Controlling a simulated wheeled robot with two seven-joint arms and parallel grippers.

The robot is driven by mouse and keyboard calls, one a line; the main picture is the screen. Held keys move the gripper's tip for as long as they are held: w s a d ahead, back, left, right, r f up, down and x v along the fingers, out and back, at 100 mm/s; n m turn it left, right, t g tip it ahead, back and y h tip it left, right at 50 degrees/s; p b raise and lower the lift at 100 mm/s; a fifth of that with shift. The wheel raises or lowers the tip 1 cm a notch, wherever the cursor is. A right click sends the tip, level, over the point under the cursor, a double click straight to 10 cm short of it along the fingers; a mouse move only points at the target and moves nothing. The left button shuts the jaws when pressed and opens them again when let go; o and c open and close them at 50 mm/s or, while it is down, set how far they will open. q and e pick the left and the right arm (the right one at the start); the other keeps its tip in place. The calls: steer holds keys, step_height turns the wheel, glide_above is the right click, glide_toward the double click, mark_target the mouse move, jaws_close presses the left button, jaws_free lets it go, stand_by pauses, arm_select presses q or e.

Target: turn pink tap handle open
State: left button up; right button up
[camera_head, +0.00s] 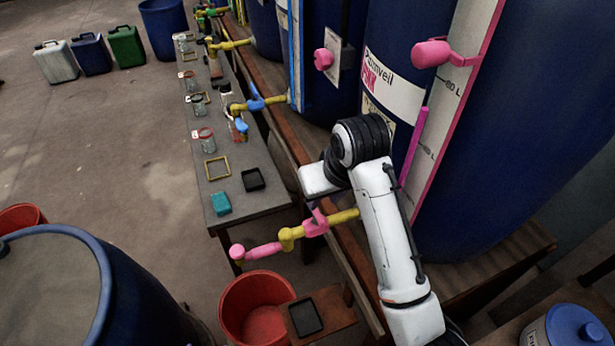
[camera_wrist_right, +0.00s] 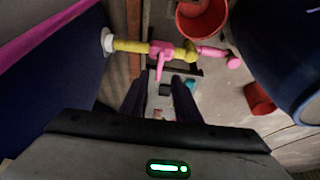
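The pink tap handle (camera_head: 316,223) sits on a yellow pipe (camera_head: 344,215) that comes from the blue vat with the pink-edged scale. The pipe bends at a yellow elbow into a pink spout (camera_head: 262,251). My right gripper (camera_head: 319,179) is just above the handle; its fingertips are hidden in the head view. In the right wrist view, its two dark fingers (camera_wrist_right: 159,95) are apart and empty. The pink handle (camera_wrist_right: 161,58) lies just beyond them, its lever pointing towards the gap, roughly crosswise to the pipe. I cannot tell whether they touch. My left gripper is not in view.
A red bucket (camera_head: 256,306) stands under the spout. A narrow grey table (camera_head: 240,168) holds jars, frames and a teal block (camera_head: 221,204). Another tap with a blue handle (camera_head: 256,100) is farther back. A blue drum (camera_head: 50,290) stands at the lower left.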

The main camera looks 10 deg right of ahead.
mark_target(317, 210)
steer(key=shift+w+f, duration=0.15)
steer(key=shift+w, duration=0.15)
steer(key=shift+f, duration=0.35)
steer(key=x, duration=0.8)
steer(key=shift+s, duration=0.1)
steer(key=shift+w+a+f, duration=0.1)
steer(key=shift+w+f, duration=0.1)
steer(key=shift+f, duration=0.3)
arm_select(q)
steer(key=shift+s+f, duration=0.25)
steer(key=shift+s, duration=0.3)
arm_select(e)
jaws_close()
